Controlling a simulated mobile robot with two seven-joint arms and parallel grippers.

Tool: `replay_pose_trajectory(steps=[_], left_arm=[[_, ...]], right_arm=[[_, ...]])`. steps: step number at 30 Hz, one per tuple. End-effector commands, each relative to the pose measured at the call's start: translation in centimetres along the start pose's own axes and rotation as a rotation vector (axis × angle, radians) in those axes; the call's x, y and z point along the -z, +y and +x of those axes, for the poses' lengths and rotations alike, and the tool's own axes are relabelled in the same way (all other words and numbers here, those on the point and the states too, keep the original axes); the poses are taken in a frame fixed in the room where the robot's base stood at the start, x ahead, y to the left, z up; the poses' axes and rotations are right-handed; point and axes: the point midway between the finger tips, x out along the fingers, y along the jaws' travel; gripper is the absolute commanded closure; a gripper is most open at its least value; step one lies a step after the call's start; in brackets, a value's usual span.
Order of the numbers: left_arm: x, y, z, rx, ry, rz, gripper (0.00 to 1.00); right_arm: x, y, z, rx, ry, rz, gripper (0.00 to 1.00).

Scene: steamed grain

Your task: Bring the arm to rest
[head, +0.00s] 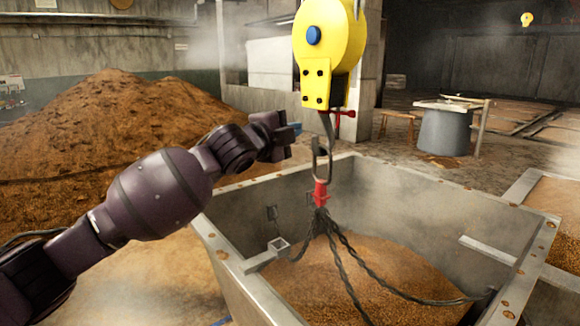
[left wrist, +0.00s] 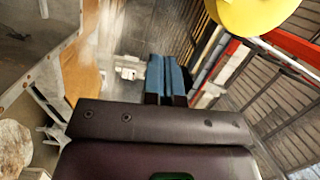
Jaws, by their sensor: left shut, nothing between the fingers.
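My left arm comes in from the left of the head view, raised over the near left side of a metal vat. Its gripper (head: 292,130) is beside the crane hook, a little to its left, and looks empty. In the left wrist view the blue-faced fingers (left wrist: 167,78) are together with nothing between them. My right gripper is in neither view.
A yellow hoist block (head: 330,40) hangs with its hook (head: 327,130) above the vat (head: 215,245). A brown grain heap (head: 110,125) stands at left, a grey tub (head: 447,132) behind.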

Motion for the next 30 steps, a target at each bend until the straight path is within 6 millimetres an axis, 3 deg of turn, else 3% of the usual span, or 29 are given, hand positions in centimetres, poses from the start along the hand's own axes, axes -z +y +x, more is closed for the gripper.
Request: replay_pose_trajectory(steps=[6, 14, 20, 30], left_arm=[[2.4, -2.8, -1.1, 0.102, 0.061, -0.164, 1.00], [1.7, 0.5, -3.2, 0.148, 0.080, -0.395, 1.00], [-0.4, 5.5, -5.6, 0.164, 0.051, -0.583, 1.00], [-5.0, 17.0, -12.4, 0.194, -0.087, -0.904, 1.00]], right_arm=[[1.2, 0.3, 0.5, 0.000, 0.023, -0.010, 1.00], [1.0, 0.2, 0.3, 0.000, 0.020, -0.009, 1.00], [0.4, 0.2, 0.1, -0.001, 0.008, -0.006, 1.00], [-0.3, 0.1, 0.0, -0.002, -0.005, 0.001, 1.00]])
